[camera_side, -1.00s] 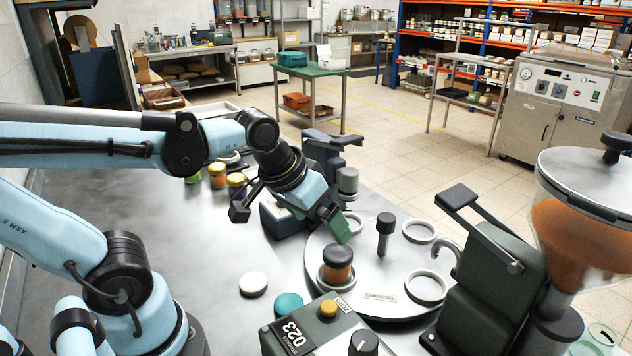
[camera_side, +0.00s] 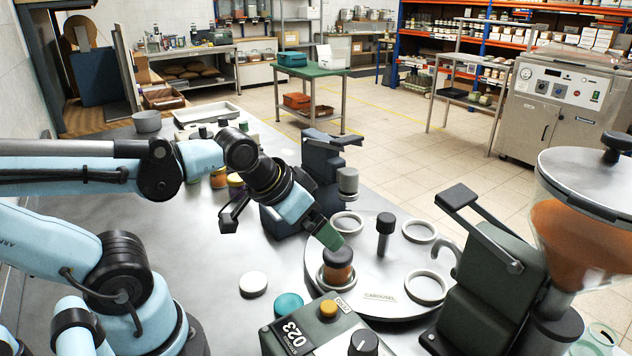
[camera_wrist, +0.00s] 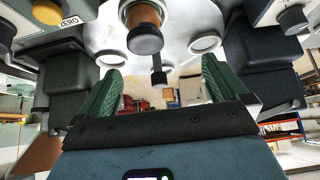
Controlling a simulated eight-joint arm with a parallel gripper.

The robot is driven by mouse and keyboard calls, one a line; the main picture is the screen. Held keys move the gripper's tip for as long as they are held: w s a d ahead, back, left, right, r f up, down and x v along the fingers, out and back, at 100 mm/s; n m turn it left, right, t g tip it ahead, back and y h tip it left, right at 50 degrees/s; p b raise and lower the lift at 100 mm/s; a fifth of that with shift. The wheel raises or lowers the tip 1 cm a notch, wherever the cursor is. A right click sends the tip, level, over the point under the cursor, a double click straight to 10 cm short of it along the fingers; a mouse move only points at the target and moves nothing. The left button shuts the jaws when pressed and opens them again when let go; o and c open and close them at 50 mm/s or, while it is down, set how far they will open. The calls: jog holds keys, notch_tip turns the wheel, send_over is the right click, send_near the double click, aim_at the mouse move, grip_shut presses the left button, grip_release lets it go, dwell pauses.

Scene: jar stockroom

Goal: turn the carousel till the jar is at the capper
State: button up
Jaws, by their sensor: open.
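The carousel (camera_side: 378,300) is a round pale plate with several raised rings and a dark central post (camera_side: 385,228). The jar (camera_side: 338,271), amber with a dark lid, stands upright in the ring at its near left. The jar also shows at the top of the wrist view (camera_wrist: 143,20). My gripper (camera_side: 328,236) points down just above and left of the lid; whether it touches the jar is unclear. In the wrist view its green fingers (camera_wrist: 160,78) are wide apart with nothing between them.
A green machine with a lever (camera_side: 490,290) and an orange-filled hopper (camera_side: 575,235) stand at the right. A control box (camera_side: 325,325) with knobs is in front. A white disc (camera_side: 253,283) and a teal disc (camera_side: 288,305) lie on the left.

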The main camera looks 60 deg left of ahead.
jog(key=shift+w+r, duration=0.1)
jog(key=c, duration=0.3)
jog(key=w+r+n+g, duration=0.1)
jog(key=w+r+n, duration=0.1)
jog(key=w+r+n+g, duration=0.1)
jog(key=w+r+n, duration=0.1)
jog(key=w+n, duration=0.1)
jog(key=w+r+n+g, duration=0.1)
jog(key=w+r+n, duration=0.1)
jog(key=shift+w+d+r, duration=0.2)
jog(key=shift+w+d, duration=0.1)
jog(key=shift+d, duration=0.05)
jog(key=c, duration=0.4)
jog(key=shift+o, duration=0.2)
jog(key=n+g, duration=0.4)
jog(key=n, duration=0.5)
send_near(387, 216)
notch_tip(387, 216, down, 10)
jog(key=shift+f, duration=0.1)
jog(key=shift+w, duration=0.1)
jog(key=shift+c, duration=0.3)
grip_shut()
